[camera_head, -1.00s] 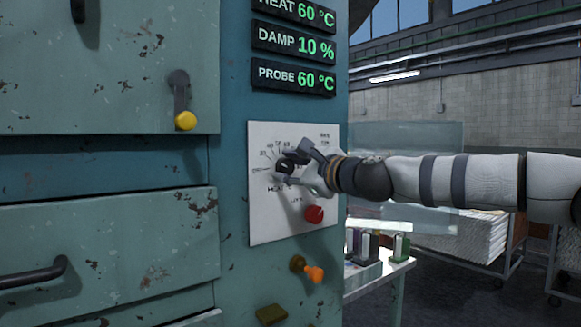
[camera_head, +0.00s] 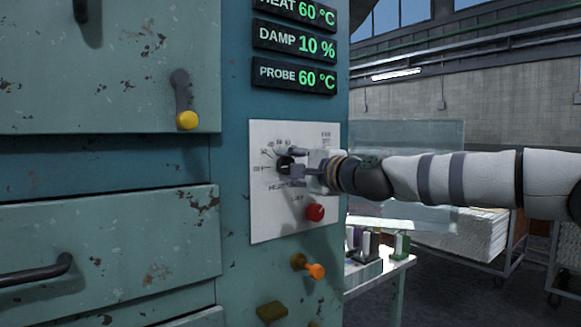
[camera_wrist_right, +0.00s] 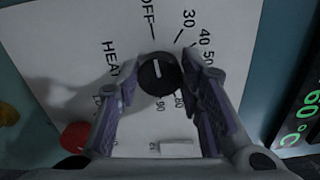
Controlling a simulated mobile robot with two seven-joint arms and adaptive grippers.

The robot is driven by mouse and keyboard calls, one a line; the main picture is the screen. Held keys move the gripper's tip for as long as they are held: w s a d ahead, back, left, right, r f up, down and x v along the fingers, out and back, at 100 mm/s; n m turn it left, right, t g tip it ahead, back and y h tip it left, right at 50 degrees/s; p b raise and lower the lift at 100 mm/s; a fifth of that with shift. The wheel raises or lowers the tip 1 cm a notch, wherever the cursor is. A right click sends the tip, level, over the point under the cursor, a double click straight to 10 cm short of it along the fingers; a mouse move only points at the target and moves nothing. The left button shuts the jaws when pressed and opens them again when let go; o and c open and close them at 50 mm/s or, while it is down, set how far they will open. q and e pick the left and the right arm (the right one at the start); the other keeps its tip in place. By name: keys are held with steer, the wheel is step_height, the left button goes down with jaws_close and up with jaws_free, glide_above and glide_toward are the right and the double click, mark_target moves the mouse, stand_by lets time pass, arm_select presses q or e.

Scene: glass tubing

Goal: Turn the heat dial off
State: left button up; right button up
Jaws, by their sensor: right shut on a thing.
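The black heat dial (camera_head: 284,165) is on the white control panel (camera_head: 268,222) on the teal cabinet's front. My right gripper (camera_head: 294,162) is shut on the dial, coming in from the right. In the right wrist view the dial (camera_wrist_right: 157,74) sits between the fingertips of my right gripper (camera_wrist_right: 158,78). Its short white mark appears to point toward the OFF tick. The printed 30, 40 and 50 lie to the right of OFF. Parts of the scale are hidden behind the fingers. My left gripper is not in view.
A red button (camera_head: 315,212) sits below the dial, and an orange knob (camera_head: 315,271) lower down. The heat display (camera_head: 295,12) reads 60 °C, the probe display (camera_head: 293,76) 60 °C. A white bench (camera_head: 398,264) with small items stands to the right.

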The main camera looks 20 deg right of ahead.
stand_by(0.4)
steer(key=o, duration=1.2)
steer(key=shift+c, duration=0.2)
steer(key=v, duration=1.2)
